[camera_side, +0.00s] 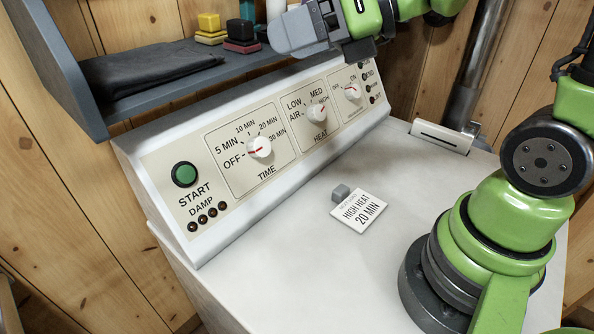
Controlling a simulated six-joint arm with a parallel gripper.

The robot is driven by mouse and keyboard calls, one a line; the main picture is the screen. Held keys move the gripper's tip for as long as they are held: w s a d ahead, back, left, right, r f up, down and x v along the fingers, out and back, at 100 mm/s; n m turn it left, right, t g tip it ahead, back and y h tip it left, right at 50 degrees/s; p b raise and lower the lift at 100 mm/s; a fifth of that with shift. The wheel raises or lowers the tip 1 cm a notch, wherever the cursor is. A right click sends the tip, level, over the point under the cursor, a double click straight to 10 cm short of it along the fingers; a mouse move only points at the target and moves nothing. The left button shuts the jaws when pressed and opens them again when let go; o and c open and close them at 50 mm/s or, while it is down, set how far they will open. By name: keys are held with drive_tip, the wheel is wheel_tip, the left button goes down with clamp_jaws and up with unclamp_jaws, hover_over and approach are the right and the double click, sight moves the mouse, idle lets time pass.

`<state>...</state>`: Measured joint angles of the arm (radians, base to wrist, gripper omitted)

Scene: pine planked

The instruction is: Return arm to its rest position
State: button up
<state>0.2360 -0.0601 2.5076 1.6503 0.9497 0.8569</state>
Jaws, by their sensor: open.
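My gripper (297,30) is at the top of the view, above the panel's upper edge and in front of the shelf's right end. It is apart from the knobs and holds nothing that I can see. The white control panel (300,147) has a time knob (258,147) with its red mark toward OFF, a heat knob (316,112) and a smaller on/off knob (352,91). A green start button (184,174) is at the panel's left end. My green arm's base stands on the white top at right.
A card (360,210) reading HIGH HEAT 20 MIN lies on the white top (290,260) beside a small grey block (341,192). A grey shelf (95,115) holds a dark folded cloth (145,67) and yellow (209,25) and dark blocks. A white slotted piece (440,137) sits at the back right.

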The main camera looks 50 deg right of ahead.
drive_tip(key=s+a+n+g+y, duration=0.1)
drive_tip(key=s+a+n+g, duration=0.2)
drive_tip(key=s+n, duration=0.55)
drive_tip(key=s+d+n+h, duration=0.2)
drive_tip(key=n+h, duration=0.1)
drive_tip(key=n, duration=0.7)
drive_tip(key=s+d+n+g+h, duration=0.1)
drive_tip(key=s+d+n+h, duration=0.2)
drive_tip(key=n, duration=0.8)
drive_tip(key=shift+d+r+h, duration=0.2)
drive_tip(key=shift+h, duration=0.1)
